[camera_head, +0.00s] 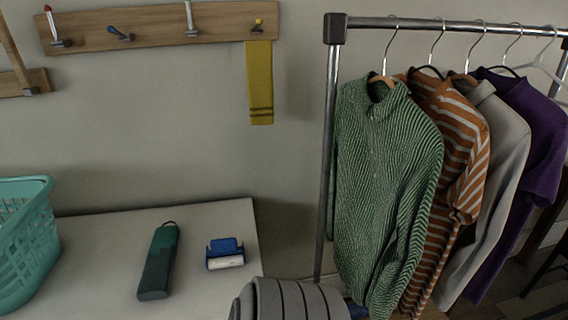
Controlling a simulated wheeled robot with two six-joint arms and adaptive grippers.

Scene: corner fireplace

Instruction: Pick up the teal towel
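I see no thing that is clearly a teal towel. A dark teal, long narrow item (159,262) with a small loop at its top end lies on the pale table (105,235). It looks like a folded umbrella, but I cannot tell for sure. A mustard-yellow towel (260,85) with dark stripes near its lower end hangs from the rightmost hook of the wall rack. Neither of my grippers shows in the head view.
A teal basket (25,245) stands at the table's left, cut by the frame. A blue brush-like item (225,252) lies near the table's right edge. The wooden hook rack (155,27) is above. A metal rail (328,150) with several garments stands right. A grey ribbed object (290,302) is at bottom centre.

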